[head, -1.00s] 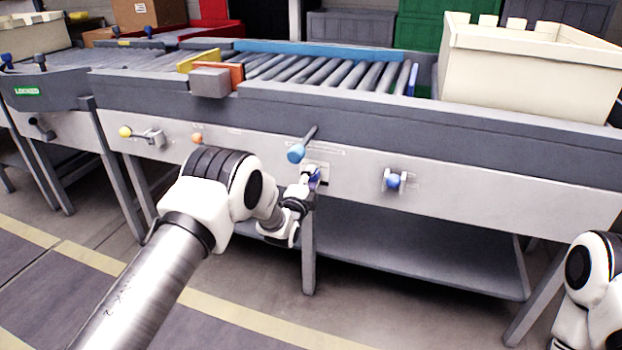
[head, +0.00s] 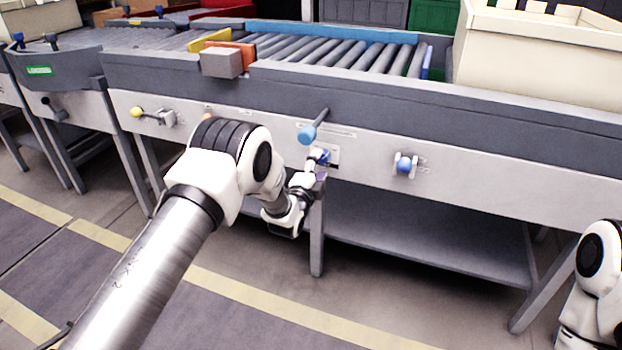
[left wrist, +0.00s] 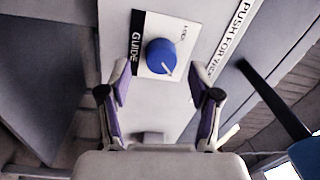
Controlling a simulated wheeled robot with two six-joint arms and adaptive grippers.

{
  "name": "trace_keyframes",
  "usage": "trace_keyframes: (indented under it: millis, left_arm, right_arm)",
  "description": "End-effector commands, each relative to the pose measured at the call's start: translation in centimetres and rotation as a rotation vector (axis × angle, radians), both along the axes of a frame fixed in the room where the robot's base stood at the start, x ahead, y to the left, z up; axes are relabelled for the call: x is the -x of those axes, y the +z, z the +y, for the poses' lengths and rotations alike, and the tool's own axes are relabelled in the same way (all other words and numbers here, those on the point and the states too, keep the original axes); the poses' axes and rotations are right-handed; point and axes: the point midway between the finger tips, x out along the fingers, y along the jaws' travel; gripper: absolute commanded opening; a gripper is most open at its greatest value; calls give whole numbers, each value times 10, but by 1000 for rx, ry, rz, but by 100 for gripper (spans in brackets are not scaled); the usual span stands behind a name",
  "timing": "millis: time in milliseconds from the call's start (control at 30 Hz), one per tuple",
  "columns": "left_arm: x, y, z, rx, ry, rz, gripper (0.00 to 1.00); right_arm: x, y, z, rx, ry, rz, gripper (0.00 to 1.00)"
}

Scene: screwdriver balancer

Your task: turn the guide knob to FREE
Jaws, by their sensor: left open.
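The guide knob (left wrist: 161,58) is round and blue with a white pointer line, on a white plate marked GUIDE. The pointer slants toward the lower right of the left wrist view. Small lettering beside the knob seems to read LOCK; I cannot make out FREE. In the head view the knob (head: 322,157) shows on the conveyor's pale front panel, partly covered by my gripper. My left gripper (left wrist: 160,78) is open, its purple-lined fingers apart on either side below the knob, seemingly not touching it. It also shows in the head view (head: 314,172). My right gripper is out of view.
A light-blue-ended lever (head: 307,133) sticks out just above the knob. Another blue knob (head: 405,165) is to the right, and a yellow-ended handle (head: 137,112) to the left. A cream crate (head: 540,60) stands on the conveyor. A lower shelf (head: 420,245) runs beneath.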

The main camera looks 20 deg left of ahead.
Motion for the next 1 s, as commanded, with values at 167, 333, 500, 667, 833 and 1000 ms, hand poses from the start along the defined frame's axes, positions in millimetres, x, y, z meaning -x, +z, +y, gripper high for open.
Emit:
trace_keyframes:
  millis: [167,333,500,667,833,1000]
  left_arm:
    - [48,-3,2,0,0,4,63]
    - [82,-5,3,-1,0,3,63]
    - [94,-5,3,-1,0,0,63]
    - [94,-5,3,-1,0,0,63]
    - [93,-5,3,0,0,0,63]
    - [105,-36,6,1,4,56,63]
  right_arm:
    - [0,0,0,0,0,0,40]
    - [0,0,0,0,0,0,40]
    - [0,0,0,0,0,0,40]
    - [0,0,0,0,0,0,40]
    - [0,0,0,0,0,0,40]
    - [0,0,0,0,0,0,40]
